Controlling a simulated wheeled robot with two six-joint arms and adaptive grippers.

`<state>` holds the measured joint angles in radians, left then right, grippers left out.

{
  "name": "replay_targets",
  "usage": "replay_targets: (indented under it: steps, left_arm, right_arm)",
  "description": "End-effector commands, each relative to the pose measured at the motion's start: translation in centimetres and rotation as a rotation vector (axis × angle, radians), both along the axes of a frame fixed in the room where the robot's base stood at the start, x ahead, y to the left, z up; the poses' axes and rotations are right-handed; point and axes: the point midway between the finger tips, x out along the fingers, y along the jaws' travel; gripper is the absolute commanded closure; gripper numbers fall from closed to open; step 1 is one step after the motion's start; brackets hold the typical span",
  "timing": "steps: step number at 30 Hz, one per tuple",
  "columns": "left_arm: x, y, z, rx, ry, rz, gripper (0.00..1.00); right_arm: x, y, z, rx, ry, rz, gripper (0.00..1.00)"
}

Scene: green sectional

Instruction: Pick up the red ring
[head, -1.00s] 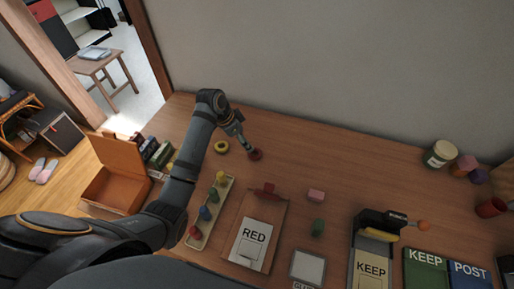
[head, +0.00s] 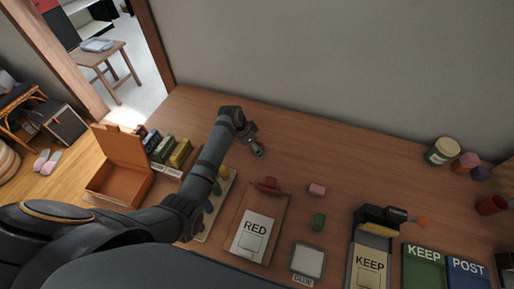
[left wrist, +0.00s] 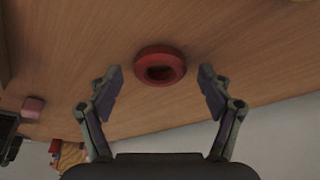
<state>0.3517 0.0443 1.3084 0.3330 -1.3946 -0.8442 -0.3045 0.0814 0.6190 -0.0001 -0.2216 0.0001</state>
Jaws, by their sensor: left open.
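The red ring (left wrist: 160,64) lies flat on the wooden table in the left wrist view. It is centred between the two fingers of my left gripper (left wrist: 160,80), with a gap on each side. The fingers are spread and hold nothing. In the head view my left gripper (head: 257,149) points down at the back of the table, and it largely covers the ring there. My right gripper is not in view.
A tray with a RED card (head: 252,238) and a red piece (head: 269,185) lies in front. A pink block (head: 317,189) and a green block (head: 318,222) are to the right. My arm partly covers a peg board (head: 228,187). An orange box (head: 120,180) stands left.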

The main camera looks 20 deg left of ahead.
Motion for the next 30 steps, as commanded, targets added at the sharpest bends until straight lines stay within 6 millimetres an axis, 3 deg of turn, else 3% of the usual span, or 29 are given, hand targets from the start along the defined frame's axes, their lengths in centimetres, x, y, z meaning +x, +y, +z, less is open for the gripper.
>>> replay_targets:
  steps: [1,11,23,27,30]
  left_arm:
    - [0.0,0.0,0.0,0.0,0.0,0.0,0.22]
    - [0.0,0.0,0.0,0.001,0.001,0.0,0.65]
    - [0.0,0.0,0.8,0.0,0.0,0.0,0.65]
    - [0.1,0.1,3.3,0.001,-0.005,0.0,0.65]
    - [-1.8,1.8,5.9,0.006,-0.004,0.001,0.65]
  right_arm:
    - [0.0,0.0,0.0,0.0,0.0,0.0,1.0]
    - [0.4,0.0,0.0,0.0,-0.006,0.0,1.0]
    - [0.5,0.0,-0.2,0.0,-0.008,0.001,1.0]
    - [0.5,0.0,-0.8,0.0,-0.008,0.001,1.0]
    - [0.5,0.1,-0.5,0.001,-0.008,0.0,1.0]
